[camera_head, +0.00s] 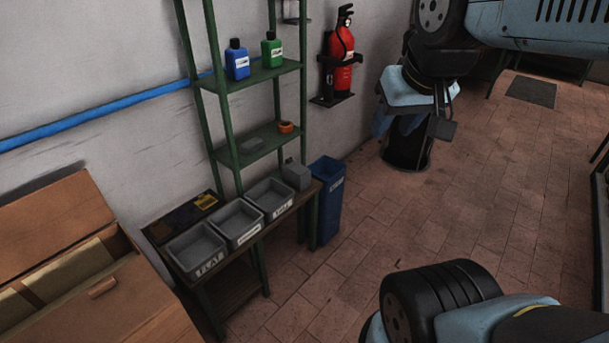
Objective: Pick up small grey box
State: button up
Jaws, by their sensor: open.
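A taller grey box-like container (296,174) stands at the right end of the bench below. I cannot tell which of the two the task names. My arm hangs at the upper right, apart from the rack and bench, over the tiled floor. I cannot make out gripper fingers at its dark lower end.
The green rack (223,107) also holds a blue bottle (237,63) and a green bottle (271,52). Grey bins (196,250) line the bench. A blue waste bin (328,200) stands beside it. A cardboard box (130,302) is at lower left. Floor on the right is mostly clear.

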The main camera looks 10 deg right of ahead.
aim_at(299, 183)
jog(key=u, duration=0.2)
jog(key=i, duration=0.9)
jog(key=z, duration=0.1)
